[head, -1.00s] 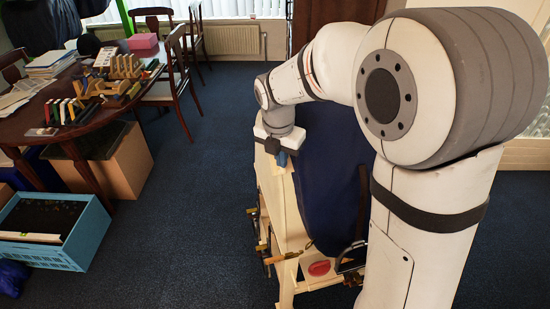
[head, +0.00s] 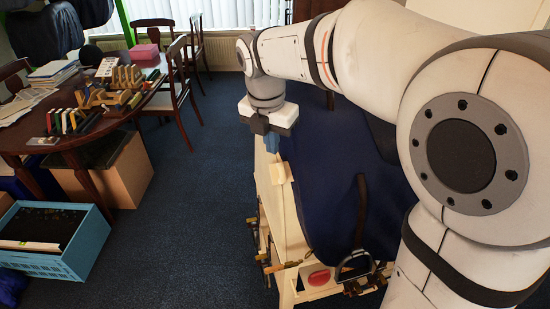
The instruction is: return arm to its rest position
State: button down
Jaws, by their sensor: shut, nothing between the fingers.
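My arm reaches in from the right and bends over to the left. My gripper (head: 271,148) points down at its end, above the far end of a pale wooden stand (head: 284,215). Its fingers are shut with nothing between them. A dark blue cloth (head: 330,190) lies over the stand to the right of my gripper. I cannot tell exactly how much gap there is between the fingertips and the stand.
Clamps and a red round object (head: 319,278) are at the stand's near end. On the left are a wooden table (head: 75,138) with small items, a cardboard box (head: 125,175) and a blue crate (head: 75,260). Carpet between is clear.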

jog(key=s+d+f+m+t, duration=0.1)
jog(key=s+d+m, duration=0.6)
jog(key=m, duration=0.8)
jog(key=s+d+f+m+t, duration=0.1)
jog(key=s+d+f+m, duration=0.3)
jog(key=m, duration=1.1)
jog(key=s+d, duration=0.3)
jog(key=s, duration=0.3)
jog(key=shift+s+d+f+y, duration=0.25)
jog(key=shift+s+y, duration=0.05)
jog(key=shift+y, duration=0.1)
